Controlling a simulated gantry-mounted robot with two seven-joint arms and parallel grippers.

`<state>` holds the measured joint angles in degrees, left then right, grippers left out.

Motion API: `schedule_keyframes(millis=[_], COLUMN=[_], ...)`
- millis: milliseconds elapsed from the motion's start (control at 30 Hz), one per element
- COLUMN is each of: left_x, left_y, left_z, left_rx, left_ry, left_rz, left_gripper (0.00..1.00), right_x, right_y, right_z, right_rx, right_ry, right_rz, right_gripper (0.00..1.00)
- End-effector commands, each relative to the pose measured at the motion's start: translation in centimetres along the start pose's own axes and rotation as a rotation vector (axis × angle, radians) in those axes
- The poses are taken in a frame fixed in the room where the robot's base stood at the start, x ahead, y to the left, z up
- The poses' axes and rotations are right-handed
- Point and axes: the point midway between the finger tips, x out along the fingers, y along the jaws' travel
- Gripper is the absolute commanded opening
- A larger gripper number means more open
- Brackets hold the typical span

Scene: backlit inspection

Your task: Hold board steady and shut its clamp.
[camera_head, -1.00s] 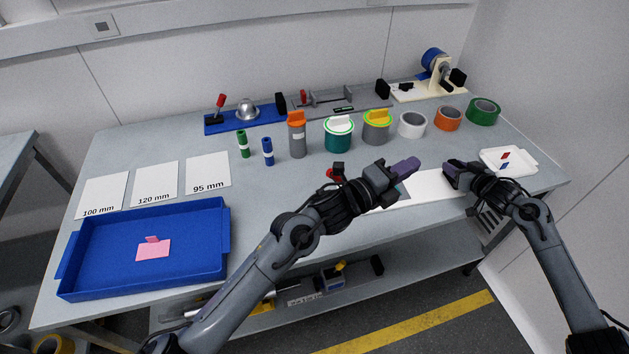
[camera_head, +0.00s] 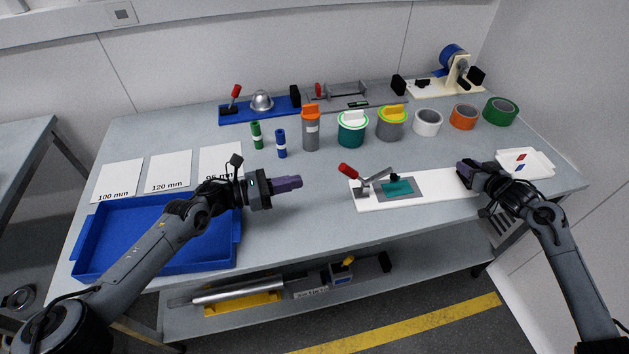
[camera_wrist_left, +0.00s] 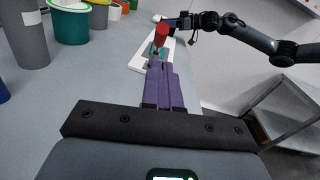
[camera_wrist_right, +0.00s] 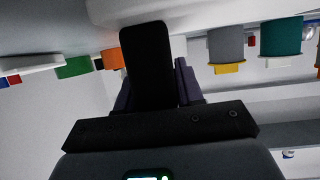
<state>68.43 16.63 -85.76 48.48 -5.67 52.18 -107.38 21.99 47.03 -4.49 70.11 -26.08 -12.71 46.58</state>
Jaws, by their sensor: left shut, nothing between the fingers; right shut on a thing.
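The white board (camera_head: 440,187) lies near the table's front edge. It carries a grey plate (camera_head: 411,191) with a teal piece (camera_head: 399,188) on it and a metal clamp (camera_head: 375,178). The clamp's red handle (camera_head: 350,169) points left and slightly up; a black tip is over the teal piece, contact unclear. My right gripper (camera_head: 463,172) is at the board's right end, shut on a black block (camera_wrist_right: 150,65). My left gripper (camera_head: 299,182) is shut and empty, left of the handle and apart from it. In the left wrist view the red handle (camera_wrist_left: 160,36) is beyond its fingers.
A blue tray (camera_head: 225,262) is partly hidden behind my left arm. Several tubes, jars and tape rolls stand behind the board, including an orange-topped tube (camera_head: 311,130). A small white tray (camera_head: 541,161) sits at the right. The table between left gripper and board is clear.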

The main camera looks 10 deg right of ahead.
Motion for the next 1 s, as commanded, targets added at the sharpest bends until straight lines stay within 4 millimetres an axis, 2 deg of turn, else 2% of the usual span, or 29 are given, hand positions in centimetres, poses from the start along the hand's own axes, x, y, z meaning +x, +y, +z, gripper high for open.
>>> schedule_keyframes(millis=[33, 300, 500, 700, 1000], left_x=[0.8, 5.1, 7.7, 8.9, 9.3], left_y=[-0.1, -0.1, -0.1, -0.1, -0.1], left_z=[0.1, 0.2, 0.1, 0.1, 0.1], left_rx=[0.001, 0.001, -0.001, -0.001, -0.001], left_ry=[-0.001, -0.002, -0.002, -0.002, -0.002], left_rz=[-0.004, -0.004, -0.003, -0.003, -0.002], left_gripper=[0.00, 0.00, 0.00, 0.00, 0.00], right_x=[0.1, 0.1, 0.1, 0.1, 0.1], right_y=[-0.1, -0.1, -0.1, -0.1, -0.1], right_z=[0.5, 0.5, 0.5, 0.5, 0.5], right_rx=[0.000, 0.000, -0.001, -0.001, -0.001], right_ry=[-0.008, -0.008, -0.009, -0.009, -0.009], right_rz=[-0.003, -0.003, -0.002, -0.002, -0.002], right_gripper=[0.00, 0.00, 0.00, 0.00, 0.00])
